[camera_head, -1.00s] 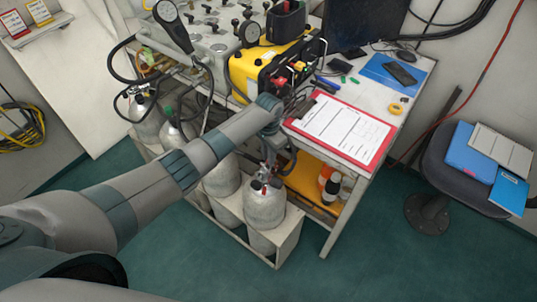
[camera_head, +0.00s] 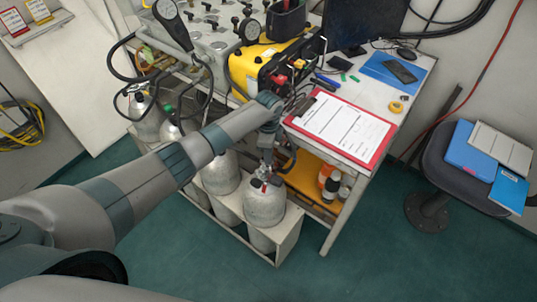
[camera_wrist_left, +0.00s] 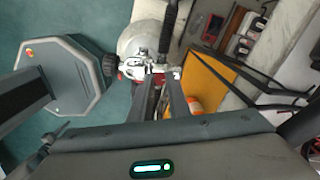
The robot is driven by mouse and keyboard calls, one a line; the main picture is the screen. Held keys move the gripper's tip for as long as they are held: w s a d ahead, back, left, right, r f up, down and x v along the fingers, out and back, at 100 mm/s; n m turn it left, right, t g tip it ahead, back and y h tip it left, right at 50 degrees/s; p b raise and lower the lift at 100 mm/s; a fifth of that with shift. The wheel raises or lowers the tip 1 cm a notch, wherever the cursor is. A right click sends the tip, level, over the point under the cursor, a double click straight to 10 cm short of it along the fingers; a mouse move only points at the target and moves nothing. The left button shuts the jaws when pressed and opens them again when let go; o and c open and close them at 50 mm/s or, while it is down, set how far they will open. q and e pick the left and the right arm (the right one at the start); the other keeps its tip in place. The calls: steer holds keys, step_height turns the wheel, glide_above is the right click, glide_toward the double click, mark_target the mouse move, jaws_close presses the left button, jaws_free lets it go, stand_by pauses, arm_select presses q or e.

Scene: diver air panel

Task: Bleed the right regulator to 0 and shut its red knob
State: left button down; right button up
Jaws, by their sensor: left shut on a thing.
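The right gas cylinder (camera_head: 264,207) is pale grey and upright in the white rack under the bench's front edge. Its metal regulator sits on top, mostly hidden by my gripper in the head view; it shows in the left wrist view (camera_wrist_left: 136,67). A small red part, likely the red knob (camera_head: 257,183), shows at the cylinder top. My left gripper (camera_head: 265,173) reaches down to this regulator. In the left wrist view its fingers (camera_wrist_left: 162,76) are closed in on a small part at the regulator, largely hidden between them. The gauge reading cannot be read. My right gripper is not in view.
Other cylinders (camera_head: 220,173) stand to the left in the same rack (camera_head: 287,240). A yellow case (camera_head: 245,70) and a clipboard (camera_head: 340,128) lie on the bench above. Bottles (camera_head: 330,188) stand on the orange shelf to the right. A black hose (camera_wrist_left: 169,25) rises from the regulator.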

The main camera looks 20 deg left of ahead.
arm_select(q)
steer(key=shift+m, duration=0.6)
steer(key=c, duration=1.7)
jaws_free()
steer(key=shift+o, duration=0.2)
steer(key=shift+r, duration=0.1)
step_height(320, 180, up, 17)
steer(key=b, duration=0.4)
steer(key=shift+r, duration=0.15)
